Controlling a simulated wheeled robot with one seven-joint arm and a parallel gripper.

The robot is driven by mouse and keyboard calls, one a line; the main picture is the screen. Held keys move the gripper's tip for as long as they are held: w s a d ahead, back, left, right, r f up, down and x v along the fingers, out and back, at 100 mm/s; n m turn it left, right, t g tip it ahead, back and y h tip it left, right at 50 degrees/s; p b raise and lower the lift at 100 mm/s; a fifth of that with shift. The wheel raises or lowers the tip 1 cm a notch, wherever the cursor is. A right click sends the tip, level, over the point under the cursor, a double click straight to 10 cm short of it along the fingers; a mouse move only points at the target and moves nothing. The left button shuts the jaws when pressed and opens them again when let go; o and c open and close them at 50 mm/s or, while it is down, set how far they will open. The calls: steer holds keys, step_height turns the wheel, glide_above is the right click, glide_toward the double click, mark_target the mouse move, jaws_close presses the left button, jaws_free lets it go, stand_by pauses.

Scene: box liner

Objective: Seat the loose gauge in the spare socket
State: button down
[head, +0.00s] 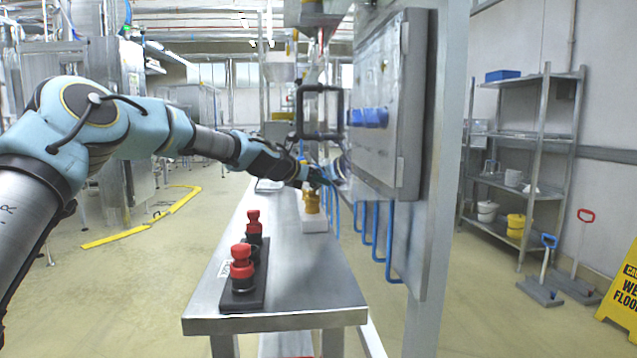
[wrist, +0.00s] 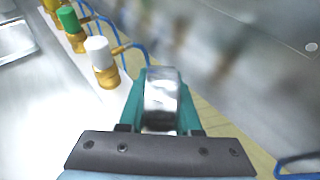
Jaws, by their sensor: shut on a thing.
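My gripper (head: 320,177) is at the end of the outstretched arm, above the far part of the bench and close to the grey panel. In the wrist view its teal fingers are shut on a shiny silver rounded thing (wrist: 162,98), which I take to be the loose gauge. Its dial face is turned away from the wrist camera. The grey panel (head: 378,152) carries a row of blue parts (head: 368,117). The panel surface ahead of the gripper is blurred in the wrist view, and I cannot make out the spare socket.
The steel bench (head: 310,283) holds red-topped parts (head: 241,262) on a dark base. Brass fittings with a white cap (wrist: 98,50) and a green cap (wrist: 68,18) stand left of my gripper, with blue tubes (head: 375,228) nearby. A shelf (head: 535,137) stands at the right.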

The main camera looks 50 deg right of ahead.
steer(key=shift+a+f, duration=0.1)
steer(key=shift+f, duration=0.6)
steer(key=c, duration=0.9)
jaws_free()
steer(key=shift+f, duration=0.15)
steer(key=shift+c, duration=0.2)
steer(key=o, duration=0.4)
steer(key=shift+r, duration=0.3)
steer(key=shift+r, duration=0.1)
steer(key=shift+a+r, duration=0.15)
steer(key=shift+a, duration=0.15)
steer(key=b+v, duration=0.2)
steer(key=v, duration=0.8)
